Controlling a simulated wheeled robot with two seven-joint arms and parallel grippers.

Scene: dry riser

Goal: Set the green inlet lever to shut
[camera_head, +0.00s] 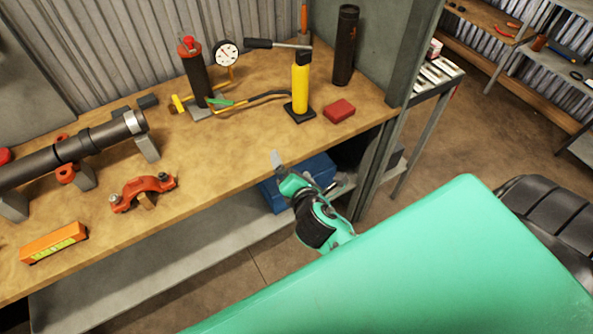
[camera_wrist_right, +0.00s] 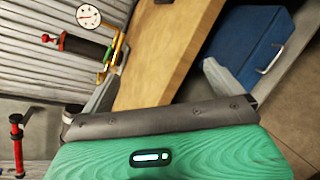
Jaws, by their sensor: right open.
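The green inlet lever (camera_head: 220,103) is a small green handle on the bench, at the foot of the dark cylinder with a red top (camera_head: 194,75). It lies beside a yellow fitting and a dark curved bar. A round dial gauge (camera_head: 227,53) stands just behind it and also shows in the right wrist view (camera_wrist_right: 88,16). My right gripper (camera_head: 278,160) is open and empty, off the bench's front edge, below and right of the lever and apart from it. My left gripper is not in view.
A yellow cylinder (camera_head: 300,84), a red block (camera_head: 339,111) and a tall black cylinder (camera_head: 345,45) stand right of the lever. A dark pipe (camera_head: 90,140), a red clamp (camera_head: 143,191) and an orange level (camera_head: 53,243) lie left. The bench front centre is clear.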

